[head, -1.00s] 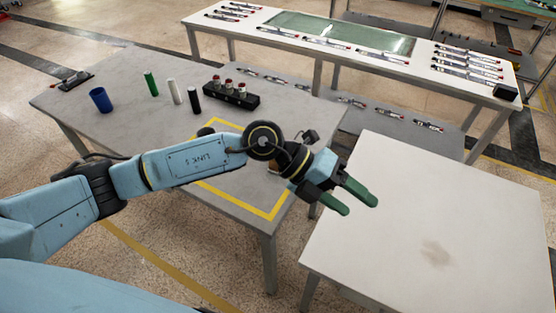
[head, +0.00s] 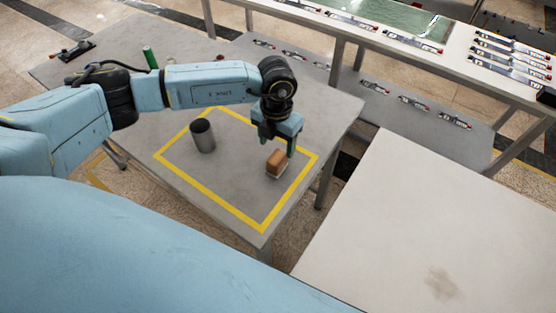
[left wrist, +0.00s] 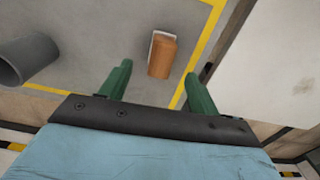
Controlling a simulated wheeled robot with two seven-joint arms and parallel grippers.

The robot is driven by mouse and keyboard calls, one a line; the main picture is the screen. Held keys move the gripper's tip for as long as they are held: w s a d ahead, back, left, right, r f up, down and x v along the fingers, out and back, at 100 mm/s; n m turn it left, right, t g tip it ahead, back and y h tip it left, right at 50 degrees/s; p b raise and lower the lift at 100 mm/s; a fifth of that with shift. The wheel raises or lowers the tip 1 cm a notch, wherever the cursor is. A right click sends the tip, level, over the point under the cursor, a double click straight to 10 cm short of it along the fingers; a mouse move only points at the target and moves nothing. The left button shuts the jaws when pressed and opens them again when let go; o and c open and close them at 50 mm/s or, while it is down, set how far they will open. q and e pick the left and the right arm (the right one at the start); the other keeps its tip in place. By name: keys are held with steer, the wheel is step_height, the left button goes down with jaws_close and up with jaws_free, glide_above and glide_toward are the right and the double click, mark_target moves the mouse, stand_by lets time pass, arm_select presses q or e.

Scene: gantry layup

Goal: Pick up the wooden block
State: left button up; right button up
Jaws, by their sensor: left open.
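The wooden block (head: 277,161) is a small brown block with a pale edge on one side. It stands inside the yellow taped outline on the grey table (head: 235,185), near the outline's right side. My left gripper (head: 279,148) points down just behind and above the block in the head view, with nothing in its jaws. In the left wrist view the block (left wrist: 163,54) shows ahead of and between the open green fingers (left wrist: 158,85), apart from them. My right gripper is not in view.
A grey cylindrical cup (head: 202,136) stands inside the outline, left of the block. A green cylinder (head: 150,57) stands farther back. A white table (head: 430,215) is on the right, and a long bench with tools is behind.

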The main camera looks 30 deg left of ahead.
mark_target(277, 156)
arm_select(q)
steer(key=shift+f, duration=1.05)
steer(key=shift+s+f, duration=0.1)
steer(key=shift+f, duration=0.55)
step_height(277, 156, down, 4)
steer(key=shift+d+r, duration=0.1)
steer(key=shift+r, duration=0.1)
steer(key=shift+f, duration=0.25)
steer(key=c, duration=1.1)
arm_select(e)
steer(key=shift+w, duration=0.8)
arm_select(q)
step_height(277, 156, up, 10)
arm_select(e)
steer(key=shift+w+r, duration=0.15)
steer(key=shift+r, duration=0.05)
